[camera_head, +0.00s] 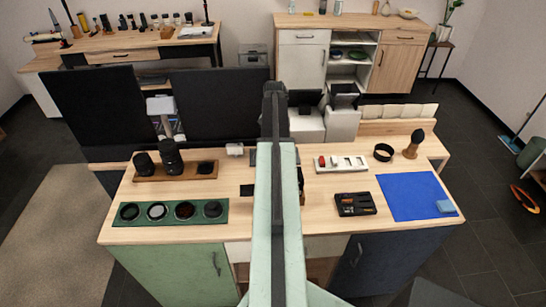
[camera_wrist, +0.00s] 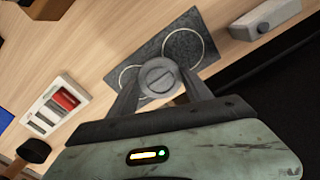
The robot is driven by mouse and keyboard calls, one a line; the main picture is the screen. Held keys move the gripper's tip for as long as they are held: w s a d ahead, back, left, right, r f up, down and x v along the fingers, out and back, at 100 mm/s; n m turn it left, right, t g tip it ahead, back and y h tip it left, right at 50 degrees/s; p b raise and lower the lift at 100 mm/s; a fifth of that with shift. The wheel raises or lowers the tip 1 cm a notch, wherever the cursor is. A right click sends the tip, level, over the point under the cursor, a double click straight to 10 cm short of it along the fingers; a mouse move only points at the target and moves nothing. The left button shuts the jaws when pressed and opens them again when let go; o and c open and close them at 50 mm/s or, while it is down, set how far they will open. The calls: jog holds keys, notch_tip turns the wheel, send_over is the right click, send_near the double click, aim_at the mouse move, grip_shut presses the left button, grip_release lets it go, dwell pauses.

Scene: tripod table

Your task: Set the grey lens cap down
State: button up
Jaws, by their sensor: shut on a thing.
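The grey lens cap (camera_wrist: 159,77) is a round disc with a slot-like mark across its face. In the wrist view my gripper (camera_wrist: 160,88) is shut on it, one finger at each side. A dark grey plate with white circle outlines (camera_wrist: 184,44) lies on the table behind the cap in this view. The cap covers part of one circle; I cannot tell how high it is above the plate. In the head view my arm hides the cap and most of the plate (camera_head: 253,158).
A white tray with a red piece (camera_head: 340,163) stands right of my arm, and a small light box (camera_head: 234,149) left of it. A green tray of round lenses (camera_head: 171,211), a wooden lens stand (camera_head: 150,175) and a blue cloth (camera_head: 407,197) are also on the table.

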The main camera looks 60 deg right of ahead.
notch_tip(320, 180, down, 4)
jog(key=b, duration=0.4)
jog(key=shift+r, duration=0.25)
jog(key=shift+s+f, duration=0.1)
jog(key=shift+f, duration=0.1)
jog(key=o, duration=1.5)
jog(key=shift+r, duration=0.1)
notch_tip(320, 180, up, 12)
jog(key=p, duration=1.2)
jog(key=shift+r, duration=0.15)
jog(key=shift+a, duration=0.1)
